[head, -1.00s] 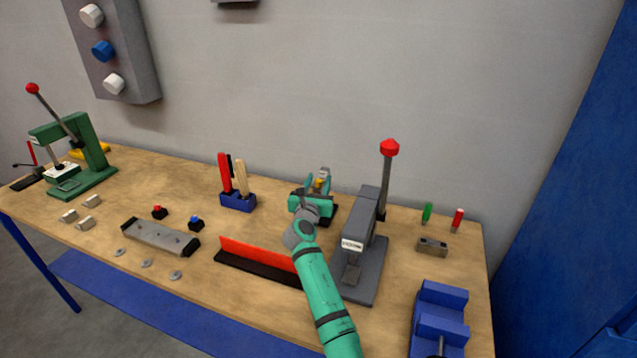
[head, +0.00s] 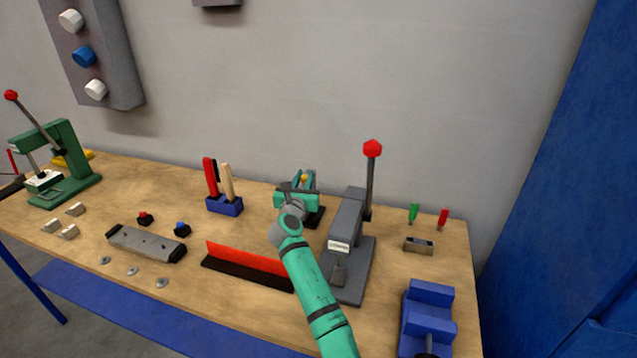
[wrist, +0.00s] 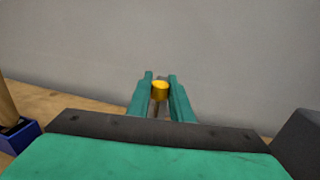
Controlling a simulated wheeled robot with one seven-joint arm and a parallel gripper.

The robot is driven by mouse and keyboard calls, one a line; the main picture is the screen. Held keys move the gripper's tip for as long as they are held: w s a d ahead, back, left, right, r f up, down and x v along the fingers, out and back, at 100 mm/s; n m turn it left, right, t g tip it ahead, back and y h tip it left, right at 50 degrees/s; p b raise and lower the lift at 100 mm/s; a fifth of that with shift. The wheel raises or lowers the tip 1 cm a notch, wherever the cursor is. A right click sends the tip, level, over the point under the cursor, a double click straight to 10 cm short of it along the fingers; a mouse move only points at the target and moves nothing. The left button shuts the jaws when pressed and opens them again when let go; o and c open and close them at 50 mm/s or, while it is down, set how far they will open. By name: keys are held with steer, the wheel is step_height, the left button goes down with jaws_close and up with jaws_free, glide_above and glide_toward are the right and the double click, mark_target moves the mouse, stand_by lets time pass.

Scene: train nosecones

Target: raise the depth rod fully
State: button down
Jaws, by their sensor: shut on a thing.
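The depth rod shows as a yellow knob (wrist: 160,91) on a thin grey stem, between the two teal fingers of my gripper (wrist: 161,97) in the wrist view. The fingers are shut on it. In the head view my gripper (head: 304,184) is at the back of the bench, and the yellow knob (head: 304,178) is small near its tips. My own wrist hides most of the rod's lower part and its body. A dark base (head: 316,216) shows just behind my wrist.
A grey press (head: 347,235) with a red-knobbed lever stands close to the right of my arm. A red-and-black strip (head: 245,262) lies to the left. A blue holder (head: 225,206) with upright handles stands farther left. A blue vise (head: 428,310) is at front right.

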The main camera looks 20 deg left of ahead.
steer(key=shift+r, duration=0.25)
steer(key=c, duration=1.6)
jaws_free()
steer(key=shift+d, duration=0.1)
steer(key=shift+o, duration=0.2)
steer(key=shift+s+f, duration=0.1)
steer(key=shift+s, duration=0.4)
steer(key=s+d, duration=0.2)
steer(key=s, duration=0.7)
steer(key=shift+s, duration=0.3)
steer(key=shift+a, duration=0.1)
